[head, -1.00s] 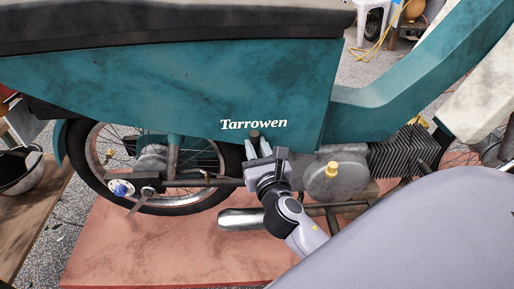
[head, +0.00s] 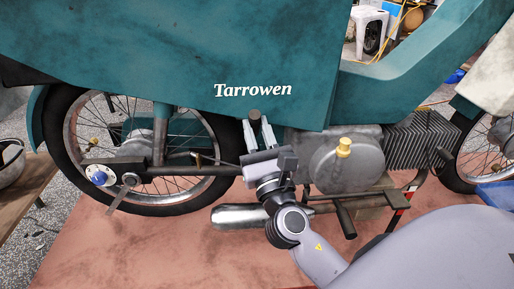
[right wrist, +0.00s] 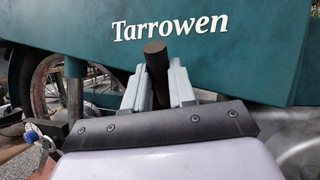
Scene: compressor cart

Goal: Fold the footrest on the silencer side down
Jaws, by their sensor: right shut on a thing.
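The teal moped with the white name Tarrowen (head: 252,90) stands side-on. Its silencer (head: 236,217) is a shiny metal tube low on this side. The footrest (head: 253,116) is a dark round peg, upright against the teal side panel. My right gripper (head: 258,130) is shut on this peg, with a pale finger on each side. In the right wrist view the peg (right wrist: 155,62) stands nearly vertical between the fingers and rises above their tips. Its lower end and hinge are hidden by the gripper. My left gripper is not in view.
The rear wheel (head: 75,180) is at the left. The engine cover with a yellow cap (head: 344,147) is just right of my gripper. A dark peg (head: 346,222) hangs below the engine. A wooden bench (head: 30,190) stands at the far left. The reddish mat (head: 150,250) in front is clear.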

